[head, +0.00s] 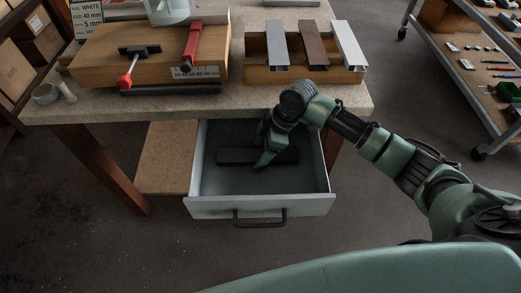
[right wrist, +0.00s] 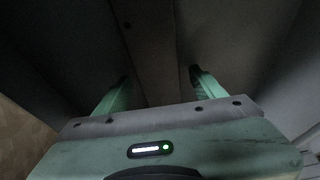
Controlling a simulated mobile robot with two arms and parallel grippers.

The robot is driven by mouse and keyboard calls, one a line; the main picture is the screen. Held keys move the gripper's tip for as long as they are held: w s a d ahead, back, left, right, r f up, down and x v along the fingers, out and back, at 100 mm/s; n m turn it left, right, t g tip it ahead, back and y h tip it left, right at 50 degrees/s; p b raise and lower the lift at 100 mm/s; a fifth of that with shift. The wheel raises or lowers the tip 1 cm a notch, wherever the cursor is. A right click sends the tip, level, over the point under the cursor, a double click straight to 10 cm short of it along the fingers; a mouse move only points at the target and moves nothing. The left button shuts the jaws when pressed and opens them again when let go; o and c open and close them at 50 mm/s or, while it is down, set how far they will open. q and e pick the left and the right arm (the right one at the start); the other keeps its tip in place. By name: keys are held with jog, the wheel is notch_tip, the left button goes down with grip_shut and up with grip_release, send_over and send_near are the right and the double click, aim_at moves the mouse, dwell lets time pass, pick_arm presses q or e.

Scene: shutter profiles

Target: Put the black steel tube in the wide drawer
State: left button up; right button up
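The wide drawer (head: 258,207) under the workbench is pulled open, with a grey front and a dark handle. A long dark bar (head: 236,156), which looks like the black steel tube, lies crosswise on the drawer floor. My right gripper (head: 264,160) reaches down into the drawer over this bar. In the right wrist view my right gripper (right wrist: 158,78) has its fingers wide apart, with a dark strip (right wrist: 150,45) running away between them. I cannot tell whether the fingers touch the bar. My left gripper is not in view.
On the workbench (head: 120,105) are a wooden board (head: 100,65) with red clamps, a black strip (head: 170,89) along its front, and a wooden rack (head: 257,75) with grey, brown and white profiles. A trolley (head: 478,75) stands right. Boxes sit on a left shelf.

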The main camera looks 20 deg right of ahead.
jog(key=v, duration=1.2)
